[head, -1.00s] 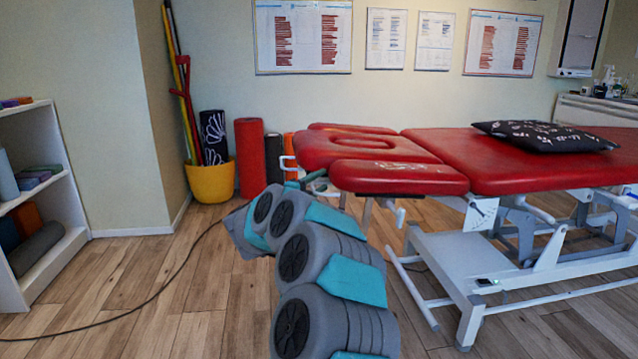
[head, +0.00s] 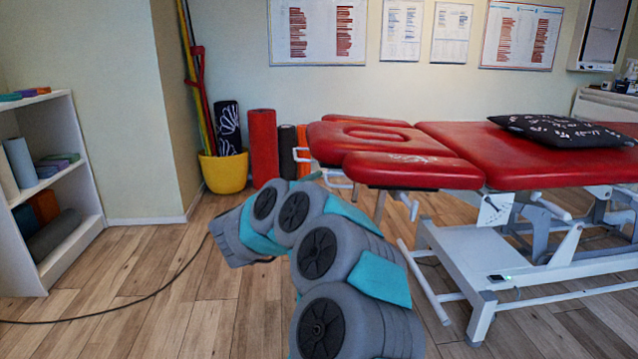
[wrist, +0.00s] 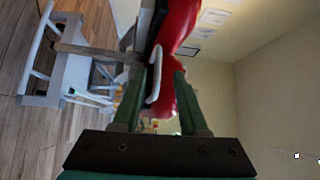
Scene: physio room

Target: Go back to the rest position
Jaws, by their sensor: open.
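I cannot tell how far the fingers are from the table.
The red treatment table (head: 412,172) stands at the right with a black pillow (head: 560,130) on it. A white shelf (head: 85,165) is at the left. A yellow pot (head: 223,173) and a red roll (head: 263,148) stand by the wall. A cable (head: 150,296) crosses the clear wooden floor (head: 130,270).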

